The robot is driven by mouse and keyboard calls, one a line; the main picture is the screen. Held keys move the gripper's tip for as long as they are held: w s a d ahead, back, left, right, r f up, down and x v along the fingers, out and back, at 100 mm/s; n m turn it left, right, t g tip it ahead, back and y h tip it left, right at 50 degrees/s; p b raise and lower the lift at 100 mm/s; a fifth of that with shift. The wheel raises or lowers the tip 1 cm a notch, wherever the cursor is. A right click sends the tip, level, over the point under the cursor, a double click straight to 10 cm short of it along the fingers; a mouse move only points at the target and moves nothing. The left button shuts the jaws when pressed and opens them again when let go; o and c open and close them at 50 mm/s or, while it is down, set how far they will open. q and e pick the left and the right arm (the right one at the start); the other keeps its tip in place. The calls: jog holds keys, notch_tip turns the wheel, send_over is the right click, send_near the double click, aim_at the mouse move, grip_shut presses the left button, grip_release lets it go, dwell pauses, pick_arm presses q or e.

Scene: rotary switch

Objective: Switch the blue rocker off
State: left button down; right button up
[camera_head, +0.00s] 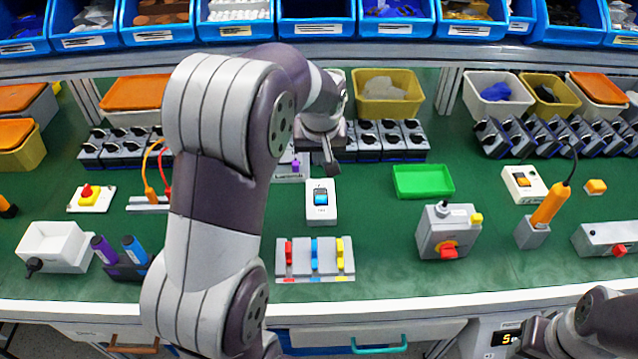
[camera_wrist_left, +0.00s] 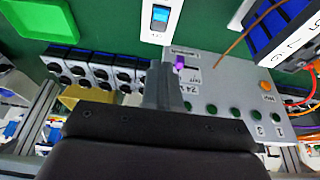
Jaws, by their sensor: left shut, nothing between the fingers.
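The blue rocker (camera_head: 321,198) sits in a white switch box on the green bench top, near the middle of the head view. It also shows at the top of the left wrist view (camera_wrist_left: 160,16). My left gripper (camera_head: 331,169) is shut and empty, pointing down just beyond the far edge of the switch box, apart from the rocker. In the left wrist view its closed fingers (camera_wrist_left: 163,78) lie below the rocker, over the grey panel. Part of my right arm (camera_head: 590,325) shows at the lower right; its fingers are not clear.
A block with red, blue and yellow levers (camera_head: 314,270) stands in front of the rocker. A green tray (camera_head: 423,181) and a grey box with a red knob (camera_head: 447,232) are to the right. A grey panel with a purple switch (camera_wrist_left: 208,80) lies beside my left fingers.

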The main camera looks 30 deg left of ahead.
aim_at(319, 190)
pick_arm(q)
jog(key=x, duration=1.4)
jog(key=shift+s+d+f, duration=0.15)
jog(key=shift+s, duration=0.15)
